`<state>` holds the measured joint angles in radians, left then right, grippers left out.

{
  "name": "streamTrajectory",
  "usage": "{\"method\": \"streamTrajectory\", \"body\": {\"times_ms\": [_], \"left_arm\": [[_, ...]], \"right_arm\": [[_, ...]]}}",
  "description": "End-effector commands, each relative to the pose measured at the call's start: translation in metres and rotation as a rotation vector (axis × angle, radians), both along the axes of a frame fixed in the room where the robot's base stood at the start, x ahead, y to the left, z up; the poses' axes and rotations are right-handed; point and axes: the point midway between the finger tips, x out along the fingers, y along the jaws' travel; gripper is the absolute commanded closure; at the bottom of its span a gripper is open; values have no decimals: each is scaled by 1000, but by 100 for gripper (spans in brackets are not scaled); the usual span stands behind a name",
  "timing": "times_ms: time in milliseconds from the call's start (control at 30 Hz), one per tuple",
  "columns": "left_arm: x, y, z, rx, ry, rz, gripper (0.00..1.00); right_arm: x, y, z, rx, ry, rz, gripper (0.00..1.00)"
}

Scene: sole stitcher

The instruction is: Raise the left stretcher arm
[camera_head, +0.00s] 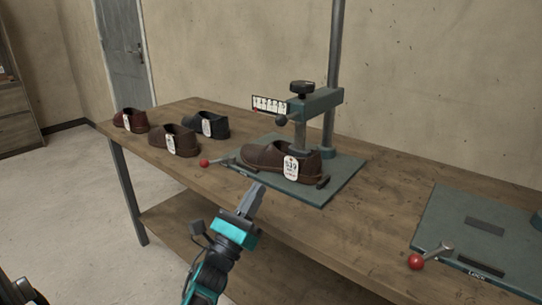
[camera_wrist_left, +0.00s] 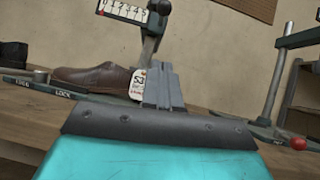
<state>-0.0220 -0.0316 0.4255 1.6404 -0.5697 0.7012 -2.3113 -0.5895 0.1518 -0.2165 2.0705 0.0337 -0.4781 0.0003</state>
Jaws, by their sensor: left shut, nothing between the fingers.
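The left station has an upright post (camera_head: 335,50) carrying a horizontal grey-green arm (camera_head: 318,102), which looks to be the left stretcher arm. A black knob (camera_head: 301,87) tops it, and its lower part goes down into a brown shoe (camera_head: 268,158) on the base plate (camera_head: 340,180). A red-knobbed lever (camera_head: 204,162) sticks out at the plate's left side. My left gripper (camera_head: 258,190) is shut and empty, in front of the shoe and plate. In the left wrist view its closed fingers (camera_wrist_left: 163,88) overlap the shoe's tag. My right gripper is not in view.
Several tagged shoes, such as a brown one (camera_head: 176,143), stand on the left of the wooden table (camera_head: 225,185). A second plate (camera_head: 450,215) with another red-knobbed lever (camera_head: 416,262) lies at the right. Table between the plates is clear.

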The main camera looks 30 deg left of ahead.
Motion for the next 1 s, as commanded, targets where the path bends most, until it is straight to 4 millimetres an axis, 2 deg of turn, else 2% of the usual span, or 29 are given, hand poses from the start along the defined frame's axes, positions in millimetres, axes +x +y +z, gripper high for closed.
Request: {"method": "streamTrajectory", "body": {"times_ms": [167, 533, 600, 733, 1000], "left_arm": [[19, 0, 16, 1, -4, -1, 100], [82, 0, 60, 1, -2, -1, 100], [82, 2, 74, 3, -2, 0, 100], [85, 3, 88, 1, -1, 0, 100], [86, 4, 96, -1, 0, -1, 100]], "right_arm": [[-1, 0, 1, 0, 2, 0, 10], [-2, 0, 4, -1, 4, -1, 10], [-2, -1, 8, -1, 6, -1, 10], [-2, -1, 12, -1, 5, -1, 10], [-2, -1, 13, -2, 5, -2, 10]]}}
